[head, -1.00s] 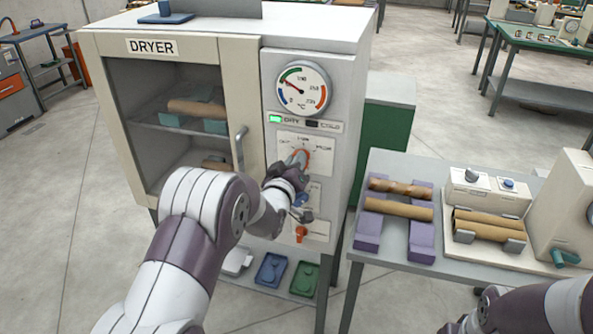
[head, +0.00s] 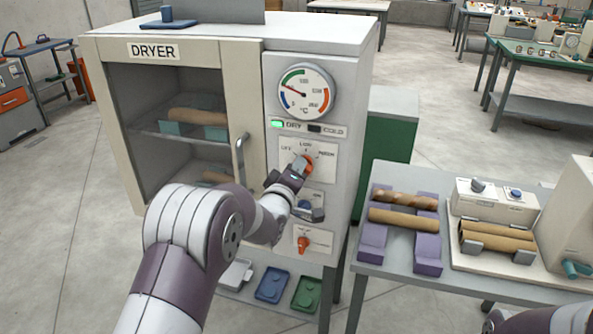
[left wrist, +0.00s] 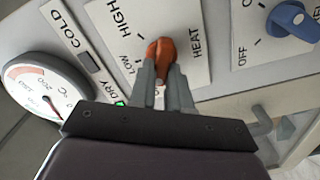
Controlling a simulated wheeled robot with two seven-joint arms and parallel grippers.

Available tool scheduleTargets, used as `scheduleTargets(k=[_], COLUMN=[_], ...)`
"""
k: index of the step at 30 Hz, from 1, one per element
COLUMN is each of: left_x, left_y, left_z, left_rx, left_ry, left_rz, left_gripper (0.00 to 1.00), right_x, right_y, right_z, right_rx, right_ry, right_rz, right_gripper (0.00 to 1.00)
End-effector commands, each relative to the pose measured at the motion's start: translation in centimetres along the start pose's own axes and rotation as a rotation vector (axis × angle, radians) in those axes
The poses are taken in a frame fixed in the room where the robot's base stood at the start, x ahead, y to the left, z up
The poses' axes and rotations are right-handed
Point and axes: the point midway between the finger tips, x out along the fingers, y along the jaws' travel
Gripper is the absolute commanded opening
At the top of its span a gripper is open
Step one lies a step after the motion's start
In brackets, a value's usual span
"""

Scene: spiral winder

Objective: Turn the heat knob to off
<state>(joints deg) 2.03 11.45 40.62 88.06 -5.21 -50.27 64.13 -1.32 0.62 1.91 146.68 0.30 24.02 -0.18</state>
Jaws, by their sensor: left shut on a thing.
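The orange heat knob (head: 307,163) sits on a white plate with OFF, LOW and a further setting on the dryer's (head: 235,45) control panel. My left gripper (head: 299,171) is at this knob and partly covers it. In the left wrist view the heat knob (left wrist: 161,54) is between the two grey fingers of my left gripper (left wrist: 163,78), shut on it, beside the HIGH, LOW and HEAT lettering. The fingers hide part of the knob, and its exact setting is hard to tell. My right gripper is not in view; only part of my right arm shows at the lower right.
A blue knob (left wrist: 289,16) lies close to the heat knob. A lower orange knob (head: 303,244) is farther down the panel. The dryer's door handle (head: 240,155) is left of my arm. A table (head: 385,262) with wooden rolls on purple supports (head: 428,252) stands to the right.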

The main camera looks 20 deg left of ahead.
Motion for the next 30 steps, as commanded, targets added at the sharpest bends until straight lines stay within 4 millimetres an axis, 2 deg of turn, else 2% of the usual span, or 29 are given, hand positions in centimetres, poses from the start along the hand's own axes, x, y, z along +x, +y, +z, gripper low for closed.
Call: scheduleTargets(k=[8, 9, 11, 12, 20, 23, 26, 30], left_x=[0.0, 0.0, 0.0, 0.0, -0.1, -0.8, -2.6, -6.4], left_y=[-0.1, -0.1, -0.1, -0.1, -0.1, -0.1, -0.2, -0.2], left_z=[0.0, 0.0, 0.0, 0.0, 0.0, 0.0, 0.1, 0.1], left_rx=[-0.004, -0.004, -0.003, -0.003, -0.002, -0.002, -0.002, -0.002], left_ry=[0.000, 0.000, 0.000, 0.000, 0.000, 0.000, 0.001, 0.002], left_rz=[-0.002, -0.002, -0.002, -0.002, -0.001, -0.001, -0.001, 0.000], left_gripper=[0.00, 0.20, 0.40, 0.43, 0.43, 0.43, 0.43, 0.43], right_x=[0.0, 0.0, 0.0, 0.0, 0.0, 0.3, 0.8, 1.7], right_y=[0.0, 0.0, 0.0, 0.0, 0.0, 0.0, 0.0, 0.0], right_z=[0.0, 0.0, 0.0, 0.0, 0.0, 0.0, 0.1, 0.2], right_rx=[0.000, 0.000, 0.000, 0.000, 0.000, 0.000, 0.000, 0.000], right_ry=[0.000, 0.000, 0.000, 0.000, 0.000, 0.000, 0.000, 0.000], right_rz=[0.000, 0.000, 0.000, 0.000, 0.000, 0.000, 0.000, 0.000], right_gripper=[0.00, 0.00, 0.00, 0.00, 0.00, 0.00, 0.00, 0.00])
